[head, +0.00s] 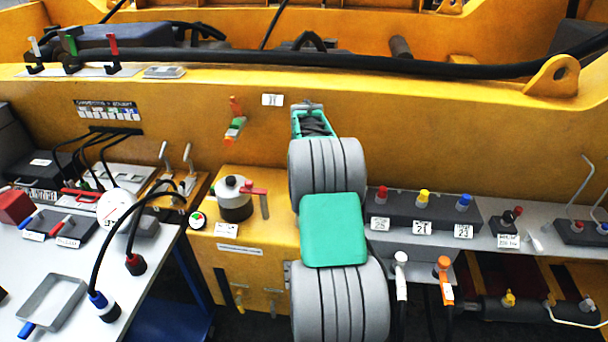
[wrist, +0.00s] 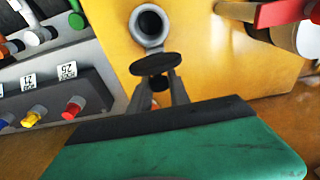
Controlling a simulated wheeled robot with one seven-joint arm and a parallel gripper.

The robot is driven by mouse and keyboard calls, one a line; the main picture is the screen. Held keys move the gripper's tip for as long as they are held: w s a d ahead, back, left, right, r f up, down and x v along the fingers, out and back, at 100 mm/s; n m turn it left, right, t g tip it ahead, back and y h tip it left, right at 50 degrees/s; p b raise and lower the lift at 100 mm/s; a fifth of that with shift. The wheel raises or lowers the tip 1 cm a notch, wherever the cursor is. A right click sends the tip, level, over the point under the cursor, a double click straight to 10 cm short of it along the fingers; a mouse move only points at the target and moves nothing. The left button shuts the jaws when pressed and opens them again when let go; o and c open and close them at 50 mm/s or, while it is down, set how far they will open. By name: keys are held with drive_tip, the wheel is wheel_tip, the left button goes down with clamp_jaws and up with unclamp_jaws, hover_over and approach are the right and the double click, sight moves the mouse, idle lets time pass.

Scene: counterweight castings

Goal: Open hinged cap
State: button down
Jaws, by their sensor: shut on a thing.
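In the wrist view, a grey round port (wrist: 150,25) with a dark open hole is set in the yellow face. A dark, disc-shaped cap (wrist: 157,63) sits just beside the port, and the port's mouth shows uncovered. My gripper (wrist: 159,88) has its fingertips closed at the cap's near side and is shut on the cap. In the head view, my grey and teal arm hides the port, the cap and the gripper tips.
A valve with a red lever (head: 254,190) stands left of my arm on the yellow block (head: 240,262). A dark connector block (head: 405,208) with red, yellow and blue plugs is close on the right. A white table (head: 25,265) with cables and an empty grey tray (head: 52,300) stands left.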

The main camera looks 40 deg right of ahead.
drive_tip(key=shift+w+d+f+g+y+p, duration=0.1)
drive_tip(key=shift+w+d+g+y+p, duration=0.05)
drive_tip(key=shift+w+g+y+p, duration=0.2)
drive_tip(key=shift+s+f, duration=0.1)
drive_tip(key=shift+s, duration=0.05)
drive_tip(key=c, duration=1.2)
unclamp_jaws()
drive_tip(key=shift+d, duration=0.1)
wheel_tip(320, 180, up, 8)
drive_tip(key=shift+s+f+b, duration=0.1)
drive_tip(key=shift+s+b, duration=0.05)
drive_tip(key=shift+b, duration=0.9)
